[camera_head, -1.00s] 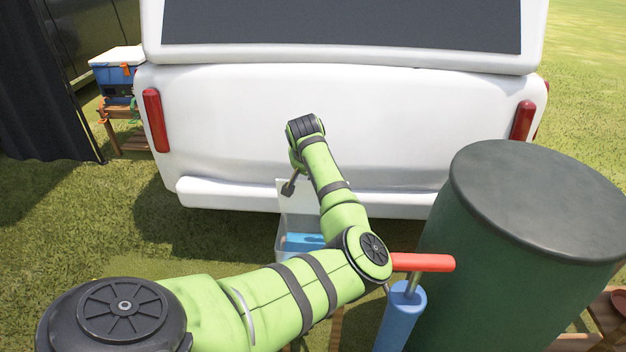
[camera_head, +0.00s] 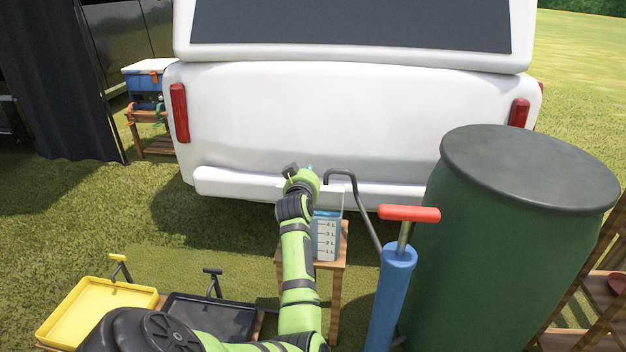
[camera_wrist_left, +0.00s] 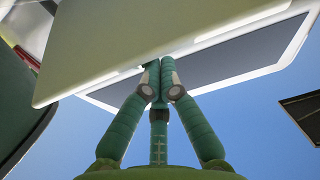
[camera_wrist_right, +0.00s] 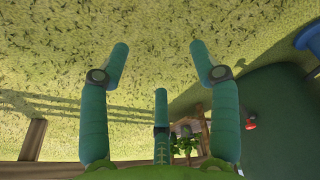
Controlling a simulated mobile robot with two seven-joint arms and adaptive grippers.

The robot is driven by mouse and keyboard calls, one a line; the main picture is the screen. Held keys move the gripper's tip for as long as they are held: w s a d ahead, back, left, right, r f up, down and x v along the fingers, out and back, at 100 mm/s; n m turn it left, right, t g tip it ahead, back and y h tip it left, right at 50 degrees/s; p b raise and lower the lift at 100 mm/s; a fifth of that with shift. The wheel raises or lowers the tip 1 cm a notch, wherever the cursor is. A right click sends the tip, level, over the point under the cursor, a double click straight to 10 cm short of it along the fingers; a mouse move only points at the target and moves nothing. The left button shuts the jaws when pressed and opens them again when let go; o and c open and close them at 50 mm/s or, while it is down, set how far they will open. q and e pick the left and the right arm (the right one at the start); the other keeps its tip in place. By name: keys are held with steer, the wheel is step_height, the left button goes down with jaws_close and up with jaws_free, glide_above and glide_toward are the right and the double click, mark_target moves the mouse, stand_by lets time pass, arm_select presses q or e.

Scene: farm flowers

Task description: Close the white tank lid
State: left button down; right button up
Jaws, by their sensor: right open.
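The tank (camera_head: 326,240) is a clear box with litre marks and blue liquid, standing on a small wooden stand in the head view. My left arm and wrist hide much of its top. My left gripper (camera_wrist_left: 160,66) is at the tank's top in the head view. In the left wrist view its fingers are drawn together, tips up against the edge of a broad pale panel (camera_wrist_left: 120,45), which looks like the lid. I cannot tell whether they pinch it. My right gripper (camera_wrist_right: 159,52) is open and empty over grass, seen only in the right wrist view.
A blue pump (camera_head: 391,285) with a red handle (camera_head: 409,213) and a curved hose stands just right of the tank. A big dark green barrel (camera_head: 510,260) is further right. The white vehicle (camera_head: 330,120) stands behind. Yellow (camera_head: 95,305) and black (camera_head: 215,315) trays lie at front left.

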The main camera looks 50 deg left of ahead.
arm_select(q)
steer(key=f+b, duration=0.1)
steer(key=s+d+f+t+y+b, duration=0.1)
steer(key=s+f+t+y+b, duration=0.1)
steer(key=shift+s+d+f, duration=0.1)
steer(key=shift+d+f, duration=0.25)
steer(key=shift+s+d+f, duration=0.2)
steer(key=shift+s+f, duration=0.05)
steer(key=shift+f, duration=0.35)
steer(key=shift+s+d+f, duration=0.2)
steer(key=shift+f, duration=0.4)
arm_select(e)
step_height(320, 180, up, 10)
steer(key=w, duration=0.3)
steer(key=shift+d+f, duration=0.15)
steer(key=shift+d, duration=0.05)
arm_select(q)
steer(key=shift+f, duration=0.1)
arm_select(e)
steer(key=shift+s, duration=0.1)
